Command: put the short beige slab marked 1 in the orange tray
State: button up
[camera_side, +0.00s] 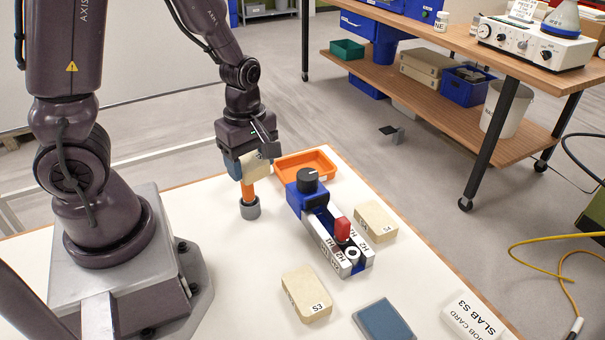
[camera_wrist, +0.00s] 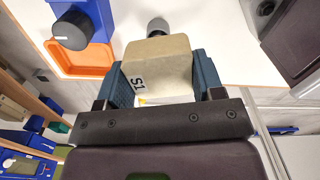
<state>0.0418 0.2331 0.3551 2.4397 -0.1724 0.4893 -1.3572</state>
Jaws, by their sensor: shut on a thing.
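My gripper (camera_side: 250,160) is shut on a short beige slab (camera_side: 256,170), held above the table. In the wrist view the slab (camera_wrist: 158,62) sits between the two blue fingers (camera_wrist: 163,78) and its face reads S1. The empty orange tray (camera_side: 318,177) lies on the table to the right of my gripper in the side view. In the wrist view the tray (camera_wrist: 78,72) is to the left of the held slab, partly cut by the blue device. The slab is apart from the tray.
An orange handle (camera_side: 248,192) stands in a grey holder (camera_side: 250,210) just below the slab. A blue device with a black knob (camera_side: 308,184) and clamp borders the tray. Two other beige slabs (camera_side: 376,221) (camera_side: 307,293), a blue-grey pad (camera_side: 383,321) and a job card (camera_side: 470,318) lie nearer the camera.

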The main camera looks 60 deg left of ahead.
jog(key=w+a+f, duration=0.1)
jog(key=w+a, duration=0.1)
jog(key=a, duration=0.3)
jog(key=m, duration=0.3)
send_near(304, 165)
jog(key=s+d+f, duration=0.2)
jog(key=d+f, duration=0.1)
jog(key=shift+d+f, duration=0.15)
jog(key=shift+d, duration=0.05)
jog(key=shift+w+a+f, duration=0.1)
jog(key=shift+w+f, duration=0.05)
jog(key=shift+f, duration=0.75)
jog(key=shift+w+a+f, duration=0.1)
jog(key=shift+f, duration=0.8)
jog(key=shift+f, duration=0.1)
jog(key=o, duration=1)
jog(key=shift+d+f, duration=0.1)
jog(key=shift+o, duration=0.2)
